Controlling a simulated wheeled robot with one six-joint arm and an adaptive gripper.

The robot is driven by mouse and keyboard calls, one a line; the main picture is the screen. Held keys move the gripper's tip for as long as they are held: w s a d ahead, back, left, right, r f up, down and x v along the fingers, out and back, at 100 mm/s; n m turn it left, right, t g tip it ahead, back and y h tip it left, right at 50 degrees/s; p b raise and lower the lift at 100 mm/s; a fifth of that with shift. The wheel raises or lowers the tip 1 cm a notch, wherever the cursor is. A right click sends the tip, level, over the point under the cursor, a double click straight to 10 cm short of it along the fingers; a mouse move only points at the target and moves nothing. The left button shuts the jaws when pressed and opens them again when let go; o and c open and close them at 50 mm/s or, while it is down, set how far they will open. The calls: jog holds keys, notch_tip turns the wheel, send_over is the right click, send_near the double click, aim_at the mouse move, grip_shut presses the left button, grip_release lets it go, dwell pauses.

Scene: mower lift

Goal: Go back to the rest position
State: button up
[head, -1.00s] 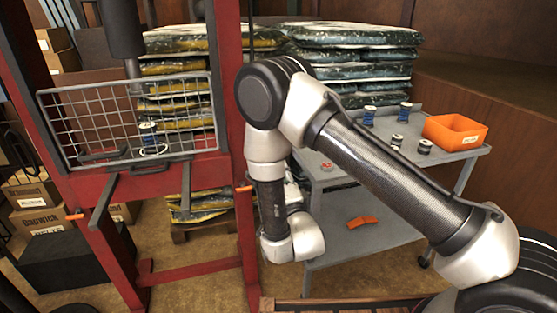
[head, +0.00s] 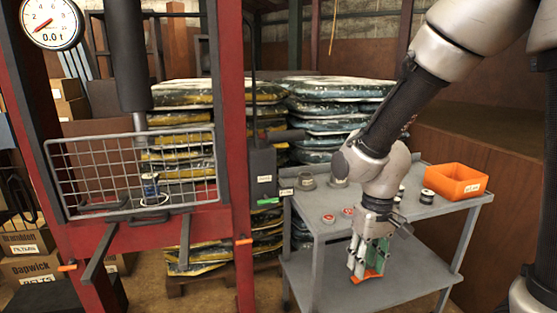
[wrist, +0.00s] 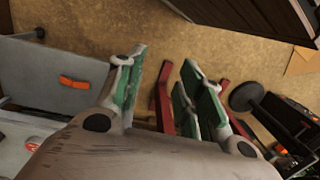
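My gripper (head: 367,266) hangs pointing down in front of the grey cart in the head view. In the wrist view my gripper (wrist: 164,62) has its green-padded fingers spread apart, with only bare floor and a red frame part seen between them. It holds nothing. My arm reaches in from the upper right of the head view, bent above the cart, and hides part of the cart top.
The grey cart (head: 450,209) bears an orange bin (head: 455,181) and several small cylindrical parts. An orange piece (wrist: 78,82) lies on its lower shelf. The red press (head: 233,120) stands left, with a wire guard (head: 95,170), a blue-and-white part (head: 150,187) behind it and a gauge (head: 51,22).

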jog(key=s+d+r+m+t, duration=0.1)
jog(key=s+d+r+t, duration=0.1)
jog(key=s+d+r, duration=0.3)
jog(key=s+d+r+m+t, duration=0.2)
jog(key=s+d+r+t, duration=0.1)
jog(key=d+r, duration=0.8)
notch_tip(320, 180, up, 2)
jog(key=shift+s+d+r, duration=0.2)
jog(key=shift+s+r, duration=0.05)
jog(key=shift+s, duration=0.6)
